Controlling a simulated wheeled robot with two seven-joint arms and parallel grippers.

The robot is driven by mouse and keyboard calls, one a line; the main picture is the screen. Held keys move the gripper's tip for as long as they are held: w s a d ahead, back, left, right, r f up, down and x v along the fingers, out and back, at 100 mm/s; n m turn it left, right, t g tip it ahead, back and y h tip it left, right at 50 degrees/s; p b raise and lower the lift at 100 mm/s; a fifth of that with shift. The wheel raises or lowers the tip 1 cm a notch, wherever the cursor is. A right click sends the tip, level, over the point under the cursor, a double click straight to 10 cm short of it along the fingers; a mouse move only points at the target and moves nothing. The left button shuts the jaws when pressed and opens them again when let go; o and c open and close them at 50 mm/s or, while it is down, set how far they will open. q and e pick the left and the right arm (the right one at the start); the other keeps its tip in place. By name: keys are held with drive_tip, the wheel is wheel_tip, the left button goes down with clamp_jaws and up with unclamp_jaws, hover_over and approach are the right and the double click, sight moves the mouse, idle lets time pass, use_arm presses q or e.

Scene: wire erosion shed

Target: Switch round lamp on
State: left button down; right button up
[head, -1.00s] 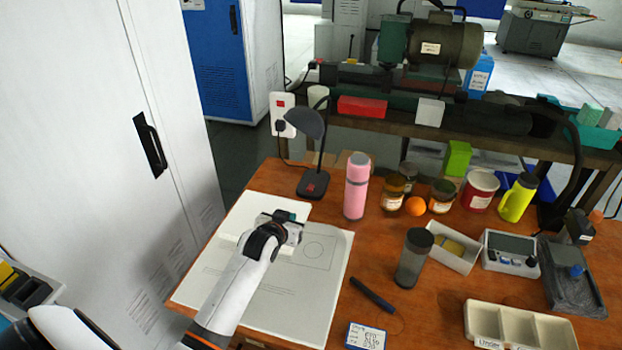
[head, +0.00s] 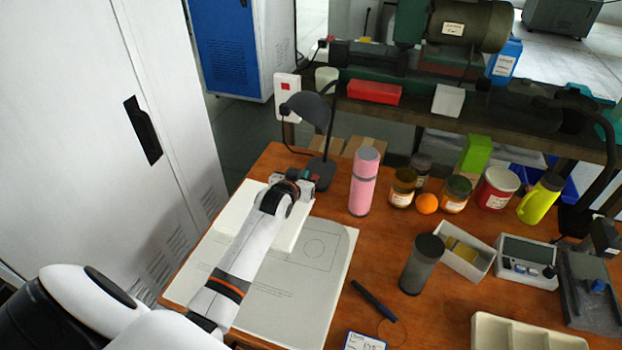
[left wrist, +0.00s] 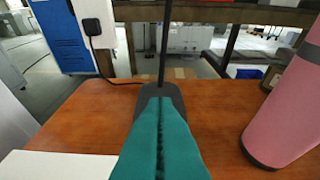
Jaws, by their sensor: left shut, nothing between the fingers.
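A dark desk lamp with a rounded shade (head: 305,107) stands at the back left of the wooden table, on a thin stem. Its dark base (head: 322,170) is partly hidden by my left gripper (head: 306,180). The left gripper is shut and empty, with its fingertips at the front of the base. In the left wrist view, the teal fingers (left wrist: 160,125) are together and point at the lamp base (left wrist: 172,92), covering most of it, including any switch there. I cannot tell whether they touch it. My right gripper is not in view.
A pink bottle (head: 363,182) stands close to the right of the lamp; it also shows in the left wrist view (left wrist: 290,110). A white socket box (head: 287,98) with a red part and the lamp's plug is behind. Paper sheets (head: 265,285) lie in front. Jars stand farther right.

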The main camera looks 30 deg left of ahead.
use_arm(q)
hover_over(315, 178)
drive_tip(key=s, duration=0.3)
drive_tip(key=f, duration=0.3)
drive_tip(key=shift+d+b, duration=0.25)
drive_tip(key=shift+b, duration=0.05)
wheel_tip(315, 178, down, 3)
drive_tip(key=shift+s+f, duration=0.1)
drive_tip(key=shift+f, duration=0.4)
drive_tip(key=shift+s+d+f, duration=0.1)
drive_tip(key=shift+s+f, duration=0.1)
drive_tip(key=shift+f, duration=0.3)
